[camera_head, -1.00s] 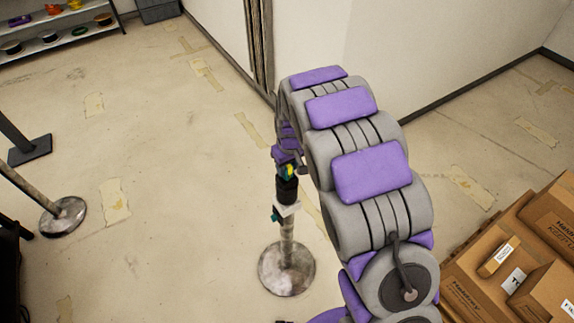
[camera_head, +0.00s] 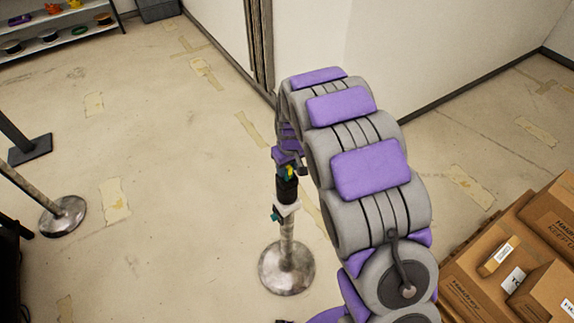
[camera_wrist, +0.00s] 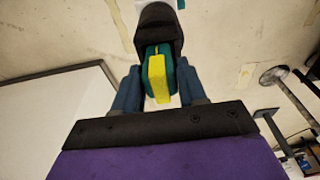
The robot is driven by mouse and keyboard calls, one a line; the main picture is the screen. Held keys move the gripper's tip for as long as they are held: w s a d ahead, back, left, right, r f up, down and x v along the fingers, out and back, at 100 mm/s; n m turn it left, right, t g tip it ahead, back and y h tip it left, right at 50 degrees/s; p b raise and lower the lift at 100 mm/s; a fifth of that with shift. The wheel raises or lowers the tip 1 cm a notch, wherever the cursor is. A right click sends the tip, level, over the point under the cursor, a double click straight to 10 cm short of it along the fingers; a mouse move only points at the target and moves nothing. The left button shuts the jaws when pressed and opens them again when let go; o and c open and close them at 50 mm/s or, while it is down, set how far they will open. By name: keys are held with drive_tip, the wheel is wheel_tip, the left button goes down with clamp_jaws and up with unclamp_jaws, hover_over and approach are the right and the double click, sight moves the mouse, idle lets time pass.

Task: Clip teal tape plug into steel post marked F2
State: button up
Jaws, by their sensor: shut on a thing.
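The teal plug (camera_wrist: 153,72) with a yellow strip along it is between the two blue fingers of my gripper (camera_wrist: 157,88) in the wrist view. My gripper is shut on it. The plug's far end meets the black head (camera_wrist: 158,18) of a steel post; I cannot tell whether it is seated. In the head view, my gripper (camera_head: 288,160) is over the top of the post (camera_head: 287,240), which stands upright on a round base. No F2 marking is readable.
Cardboard boxes (camera_head: 505,265) are stacked at the lower right. Another post base (camera_head: 63,216) stands at the left. A shelf (camera_head: 60,38) with spools is at the back left. A white wall (camera_head: 370,50) is behind my arm. Floor left of the post is clear.

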drive_tip(key=shift+f, duration=0.5)
drive_tip(key=shift+r, duration=0.35)
drive_tip(key=shift+r, duration=0.35)
drive_tip(key=shift+r+p, duration=0.15)
drive_tip(key=shift+p, duration=0.2)
idle(0.5)
drive_tip(key=shift+f, duration=0.85)
idle(0.4)
drive_tip(key=o, duration=0.8)
